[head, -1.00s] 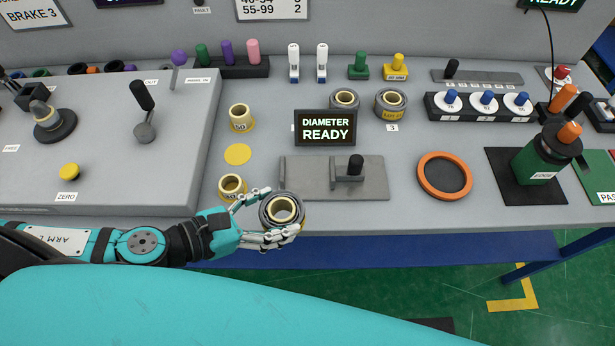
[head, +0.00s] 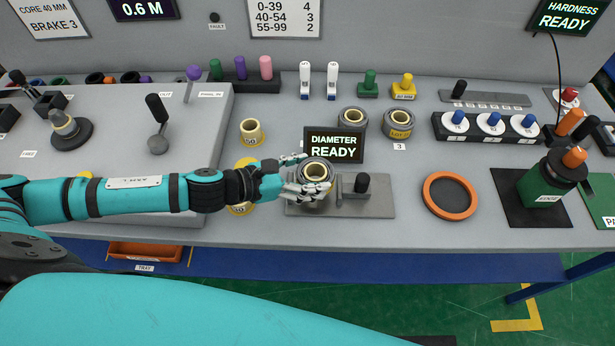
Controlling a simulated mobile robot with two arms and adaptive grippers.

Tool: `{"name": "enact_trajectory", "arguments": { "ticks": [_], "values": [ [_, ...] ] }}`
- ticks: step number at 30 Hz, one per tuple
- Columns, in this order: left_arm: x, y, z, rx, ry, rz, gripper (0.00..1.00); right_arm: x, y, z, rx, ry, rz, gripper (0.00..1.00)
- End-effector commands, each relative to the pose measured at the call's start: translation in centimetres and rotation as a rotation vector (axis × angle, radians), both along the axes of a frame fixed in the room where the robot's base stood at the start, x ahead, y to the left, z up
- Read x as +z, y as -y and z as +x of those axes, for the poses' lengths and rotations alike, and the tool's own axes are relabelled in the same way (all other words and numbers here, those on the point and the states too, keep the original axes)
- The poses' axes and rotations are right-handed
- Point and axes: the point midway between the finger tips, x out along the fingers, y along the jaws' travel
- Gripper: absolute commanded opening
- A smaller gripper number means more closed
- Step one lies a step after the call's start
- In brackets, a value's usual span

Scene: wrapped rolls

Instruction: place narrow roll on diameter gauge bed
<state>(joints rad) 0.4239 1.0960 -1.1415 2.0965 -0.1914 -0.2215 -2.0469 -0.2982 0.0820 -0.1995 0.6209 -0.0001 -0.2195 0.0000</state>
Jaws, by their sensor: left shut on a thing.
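The narrow roll (head: 317,170), grey with a cream core, is in my left gripper (head: 305,180), its core opening facing up. My left gripper is shut on it, with fingers around its left and near sides. The roll is over the left part of the diameter gauge bed (head: 376,208), a flat grey plate with a black-knobbed slide (head: 362,184) to the right of the roll. I cannot tell whether the roll touches the plate. The DIAMETER READY display (head: 334,145) stands just behind. My right gripper is not in view.
Two more rolls stand behind the display, one at its upper right (head: 398,123). A cream core (head: 251,132) stands to the left. An orange ring (head: 450,195) lies right of the bed, and a green device (head: 548,182) stands farther right.

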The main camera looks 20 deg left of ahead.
Motion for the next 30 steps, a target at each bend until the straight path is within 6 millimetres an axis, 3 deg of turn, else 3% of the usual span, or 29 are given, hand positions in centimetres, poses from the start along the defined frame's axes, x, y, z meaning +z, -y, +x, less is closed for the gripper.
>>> {"name": "enact_trajectory", "arguments": {
  "ticks": [9, 21, 22, 27, 30],
  "values": [
    [-3.4, 0.1, 0.1, -0.001, -0.002, -0.003, 0.31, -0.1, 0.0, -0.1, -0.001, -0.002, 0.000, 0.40],
    [-4.0, 0.1, 0.1, -0.001, 0.000, -0.002, 0.31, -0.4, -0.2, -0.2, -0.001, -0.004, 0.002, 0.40],
    [-3.9, 0.0, 0.1, 0.000, -0.002, -0.001, 0.77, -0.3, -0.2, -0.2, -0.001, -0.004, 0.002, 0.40],
    [-3.9, 0.0, 0.1, 0.000, -0.002, -0.001, 0.97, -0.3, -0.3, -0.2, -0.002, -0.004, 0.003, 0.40],
    [-3.9, 0.0, 0.1, 0.000, -0.002, -0.001, 0.97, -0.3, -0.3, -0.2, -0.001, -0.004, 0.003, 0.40]
  ]
}}
